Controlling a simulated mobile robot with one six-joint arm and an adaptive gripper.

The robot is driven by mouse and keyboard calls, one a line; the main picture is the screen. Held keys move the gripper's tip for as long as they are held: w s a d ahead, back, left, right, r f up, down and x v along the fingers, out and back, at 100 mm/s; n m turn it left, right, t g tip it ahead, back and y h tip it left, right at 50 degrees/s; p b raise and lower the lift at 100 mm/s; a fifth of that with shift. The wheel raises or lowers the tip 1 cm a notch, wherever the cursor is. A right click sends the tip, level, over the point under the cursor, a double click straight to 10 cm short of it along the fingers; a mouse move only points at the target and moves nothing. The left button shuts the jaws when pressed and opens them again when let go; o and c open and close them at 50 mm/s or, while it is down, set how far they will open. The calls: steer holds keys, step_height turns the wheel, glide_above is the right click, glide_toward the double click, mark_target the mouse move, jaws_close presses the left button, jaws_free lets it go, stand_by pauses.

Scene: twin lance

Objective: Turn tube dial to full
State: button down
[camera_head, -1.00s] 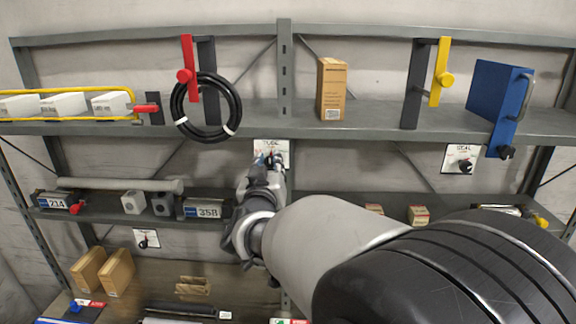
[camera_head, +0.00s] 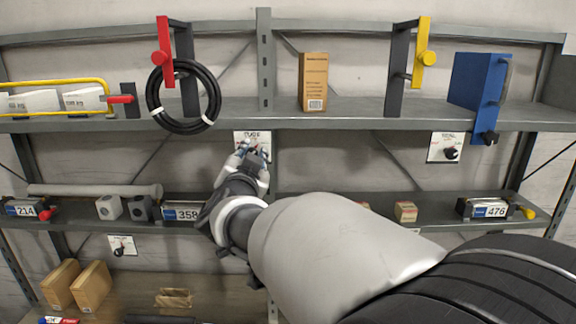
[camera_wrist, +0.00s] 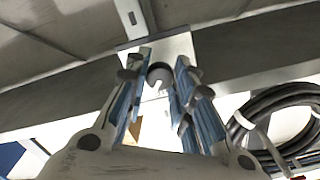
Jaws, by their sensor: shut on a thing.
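The tube dial's white label plate (camera_head: 246,137) hangs below the middle shelf, left of centre in the head view. Its printed word is only partly readable. My gripper (camera_head: 256,152) is in front of the plate and covers most of the dial. In the wrist view, the dark round dial (camera_wrist: 159,75) with a pale slot sits against the plate (camera_wrist: 176,46). My gripper (camera_wrist: 160,88) is shut on the dial, with its blue-padded fingers on both sides of it. The dial's exact setting is hard to read.
A black hose coil (camera_head: 208,112) hangs by a red lever (camera_head: 164,54) at upper left. A cardboard box (camera_head: 314,82) stands on the shelf. Another dial (camera_head: 451,153) is at right, and one (camera_head: 119,250) is at lower left. The lower shelf (camera_head: 340,205) runs behind my arm.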

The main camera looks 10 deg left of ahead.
steer(key=shift+f+m+b, duration=0.1)
steer(key=shift+m+b, duration=0.8)
steer(key=shift+m, duration=1)
steer(key=c, duration=1.3)
jaws_free()
steer(key=shift+c, duration=0.2)
steer(key=shift+s, duration=0.1)
steer(key=v, duration=1.1)
steer(key=shift+s, duration=0.4)
steer(key=shift+d, duration=0.1)
